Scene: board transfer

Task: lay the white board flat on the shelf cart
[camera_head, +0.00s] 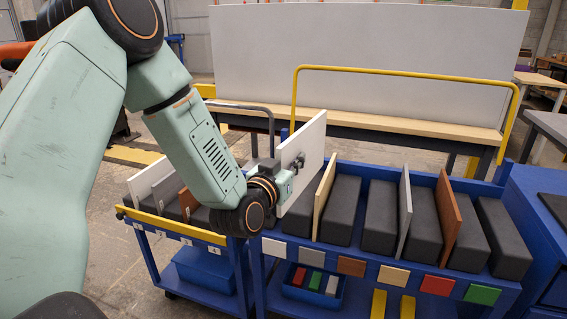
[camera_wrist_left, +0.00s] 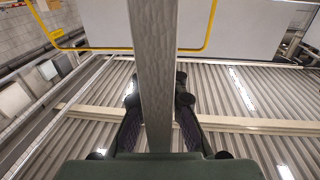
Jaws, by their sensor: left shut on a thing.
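My left gripper (camera_head: 294,164) is shut on a white board (camera_head: 307,148) and holds it upright above the carts. In the left wrist view, the board (camera_wrist_left: 154,60) runs edge-on between the two dark fingers of the gripper (camera_wrist_left: 158,98). One blue cart (camera_head: 190,233) with a yellow front rail stands at the left, with thin boards upright among dark blocks. Another blue cart (camera_head: 388,266) stands at the right, with dark blocks, upright boards and coloured tags along its front. I cannot tell which is the shelf cart. My right gripper is not in view.
A wooden board (camera_head: 324,196), a grey board (camera_head: 404,208) and a brown board (camera_head: 447,212) stand upright in the right cart. A yellow hoop (camera_head: 405,72) rises behind it. A bench (camera_head: 421,126) with a large pale panel (camera_head: 370,52) stands behind.

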